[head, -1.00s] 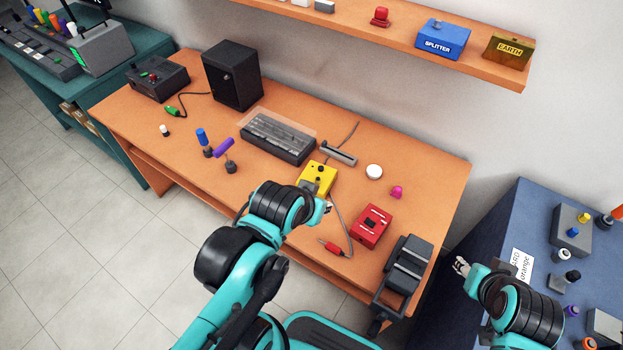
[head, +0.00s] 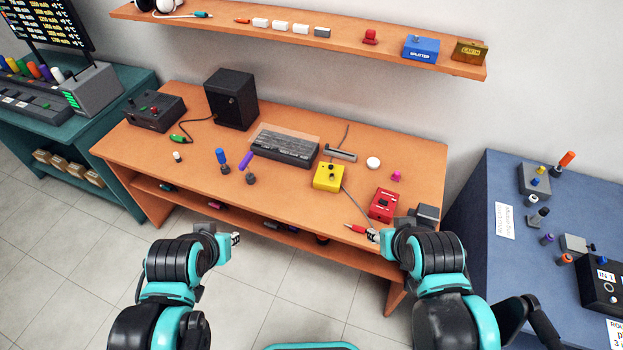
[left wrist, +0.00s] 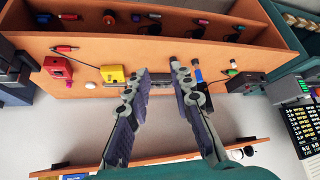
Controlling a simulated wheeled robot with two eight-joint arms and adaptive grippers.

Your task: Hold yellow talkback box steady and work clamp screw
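The yellow talkback box (head: 328,177) sits on the orange bench with a dark knob on its top and a cable running from it. It also shows in the left wrist view (left wrist: 112,74). A grey bar-shaped piece (head: 340,152) lies just behind it; I cannot tell whether it is the clamp. My left gripper (head: 235,239) is in front of the bench, away from the box; its fingers are apart and empty in the left wrist view (left wrist: 160,75). My right gripper (head: 374,236) is near the bench's front edge, by a red plug; its fingers are too small to read.
A red box (head: 382,205) stands right of the yellow box, with a red plug (head: 356,229) at the front edge. A black mixer (head: 285,148) and upright blue and purple-handled pieces stand to the left. A shelf (head: 300,42) hangs above; a blue table (head: 480,240) is at right.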

